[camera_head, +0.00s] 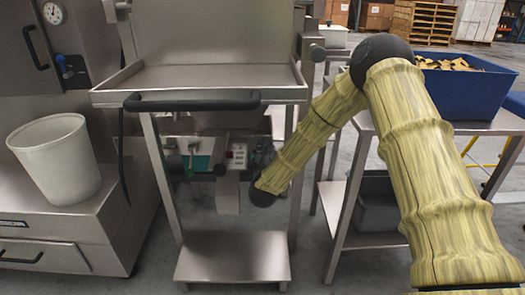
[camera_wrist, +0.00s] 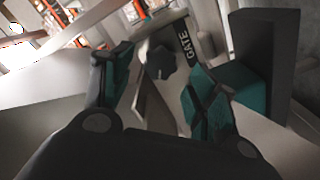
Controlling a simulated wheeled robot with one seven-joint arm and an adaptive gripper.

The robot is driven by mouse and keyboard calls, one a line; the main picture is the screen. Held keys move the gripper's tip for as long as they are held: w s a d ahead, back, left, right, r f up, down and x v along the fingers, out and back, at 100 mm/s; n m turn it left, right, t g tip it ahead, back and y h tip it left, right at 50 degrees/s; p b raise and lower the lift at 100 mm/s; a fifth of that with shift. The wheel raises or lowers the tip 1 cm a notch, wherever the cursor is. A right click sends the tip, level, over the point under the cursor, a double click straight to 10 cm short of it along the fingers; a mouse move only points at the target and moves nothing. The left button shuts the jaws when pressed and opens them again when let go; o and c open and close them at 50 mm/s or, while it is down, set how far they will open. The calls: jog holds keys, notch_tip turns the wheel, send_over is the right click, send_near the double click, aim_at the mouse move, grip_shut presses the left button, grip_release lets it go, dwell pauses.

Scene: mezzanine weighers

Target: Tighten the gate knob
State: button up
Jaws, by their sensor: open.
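The gate knob (camera_wrist: 160,63) is a dark, lobed knob in the wrist view. It sits beside a dark label reading GATE (camera_wrist: 185,42) on a pale metal part. My gripper (camera_wrist: 158,68) is open, with a teal-padded finger on each side of the knob in the picture. A gap shows between the knob and each finger, and I see no contact. Whether the fingertips reach the knob's depth is unclear.
The stand has a black handle (camera_head: 192,101) and a low shelf (camera_head: 233,258). A white bucket (camera_head: 55,160) stands left on a steel cabinet. A blue bin (camera_head: 470,95) rests on a right-hand table, above a grey bin (camera_head: 376,207). A dark block (camera_wrist: 265,60) lies close to the right finger.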

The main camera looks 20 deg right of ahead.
aim_at(262, 147)
jog(key=shift+b+x, duration=0.55)
jog(key=shift+x, duration=1.65)
